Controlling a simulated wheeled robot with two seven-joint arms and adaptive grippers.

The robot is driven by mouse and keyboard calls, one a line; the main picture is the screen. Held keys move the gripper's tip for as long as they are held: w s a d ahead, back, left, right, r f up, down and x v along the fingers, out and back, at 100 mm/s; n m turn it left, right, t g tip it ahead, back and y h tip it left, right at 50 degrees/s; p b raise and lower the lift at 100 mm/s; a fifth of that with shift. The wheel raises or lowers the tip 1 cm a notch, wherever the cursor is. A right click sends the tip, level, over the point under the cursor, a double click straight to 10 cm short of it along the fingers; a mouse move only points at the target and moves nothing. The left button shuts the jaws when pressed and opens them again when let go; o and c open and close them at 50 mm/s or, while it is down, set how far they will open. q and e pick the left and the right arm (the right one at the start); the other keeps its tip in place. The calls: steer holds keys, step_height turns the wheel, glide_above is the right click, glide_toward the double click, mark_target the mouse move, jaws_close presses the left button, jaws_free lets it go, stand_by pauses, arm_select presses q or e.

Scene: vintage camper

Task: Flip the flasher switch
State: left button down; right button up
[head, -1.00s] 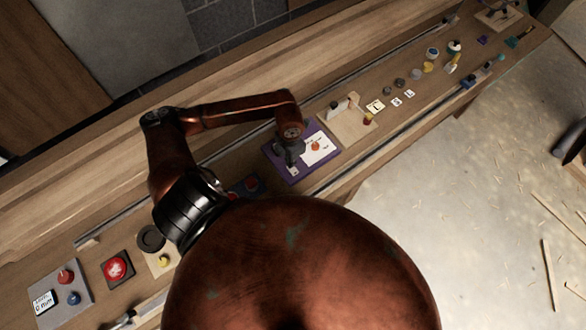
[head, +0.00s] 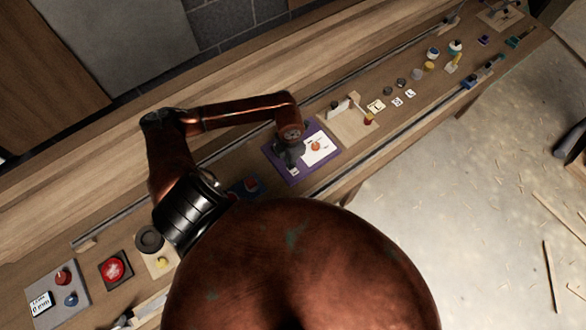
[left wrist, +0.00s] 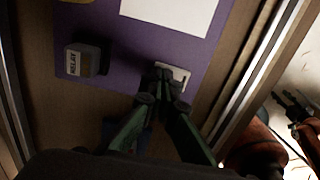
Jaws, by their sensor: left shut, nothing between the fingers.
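A purple board (head: 310,171) lies on the long wooden bench, with a white card (head: 319,148) on it. In the left wrist view the board (left wrist: 118,42) carries a dark block labelled RELAY (left wrist: 86,59) and a small white switch plate (left wrist: 181,73), seemingly the flasher switch. My left gripper (head: 291,160) points down over the board. In the left wrist view its fingertips (left wrist: 164,86) are together at the plate's left part, with nothing between them. They hide the lever, so its position and any contact cannot be told. My right gripper (left wrist: 297,107) shows partly at the right edge, over the floor.
Left along the bench are a red button box (head: 115,268) and a grey panel with knobs (head: 58,291). A wooden stand (head: 347,124) and several small parts lie to the right. Metal rails run along the bench. My left arm blocks much of the head view.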

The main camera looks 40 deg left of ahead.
arm_select(q)
steer(key=shift+r+p, duration=1.8)
steer(key=shift+r, duration=1.7)
